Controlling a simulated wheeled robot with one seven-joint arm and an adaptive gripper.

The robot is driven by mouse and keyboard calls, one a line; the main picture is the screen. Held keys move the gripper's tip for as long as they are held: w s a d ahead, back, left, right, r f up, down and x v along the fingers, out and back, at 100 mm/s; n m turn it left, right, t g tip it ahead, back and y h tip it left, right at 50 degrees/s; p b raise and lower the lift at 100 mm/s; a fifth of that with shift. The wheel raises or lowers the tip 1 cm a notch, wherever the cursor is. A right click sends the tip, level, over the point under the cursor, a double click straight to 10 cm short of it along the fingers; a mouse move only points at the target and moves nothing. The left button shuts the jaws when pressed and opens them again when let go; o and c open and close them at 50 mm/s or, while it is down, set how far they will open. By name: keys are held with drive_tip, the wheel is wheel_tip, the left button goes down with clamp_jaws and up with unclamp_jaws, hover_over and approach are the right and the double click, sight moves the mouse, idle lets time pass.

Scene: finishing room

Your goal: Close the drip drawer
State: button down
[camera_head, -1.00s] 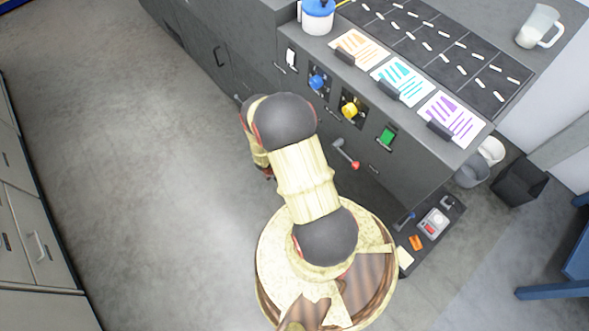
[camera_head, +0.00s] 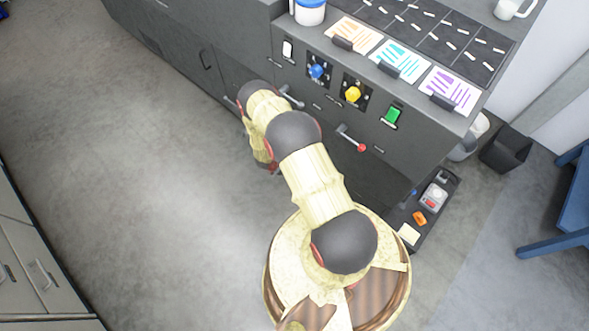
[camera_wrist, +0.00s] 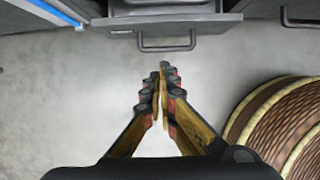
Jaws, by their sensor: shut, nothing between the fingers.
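A dark grey drawer front (camera_wrist: 165,22) with a bar handle (camera_wrist: 168,48) lies at the top of the wrist view. It appears to stand out from the cabinet, but how far I cannot tell. I take it to be the drip drawer; its label is not visible. My gripper (camera_wrist: 162,68) is shut and empty, pointing at the handle with a small gap in the picture. In the head view my arm hides the drawer and the gripper's fingertips.
The dark cabinet (camera_head: 330,115) carries a blue knob (camera_head: 317,72), a yellow knob (camera_head: 352,94), a green switch (camera_head: 393,115) and a red-tipped lever (camera_head: 352,140). A low tray (camera_head: 448,190) of small items stands at its right. The floor (camera_head: 150,180) at left is clear.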

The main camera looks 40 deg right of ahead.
drive_tip(key=shift+w+d+f+b, duration=0.1)
drive_tip(key=shift+d+f+b, duration=0.9)
drive_tip(key=shift+d+f, duration=0.4)
drive_tip(key=shift+w+d+f+b, duration=0.1)
drive_tip(key=shift+d+f+b, duration=1)
drive_tip(key=shift+f, duration=0.55)
drive_tip(key=shift+w+d+f+b, duration=0.1)
drive_tip(key=shift+d+f+b, duration=0.85)
drive_tip(key=shift+d+f, duration=0.5)
drive_tip(key=shift+a, duration=0.15)
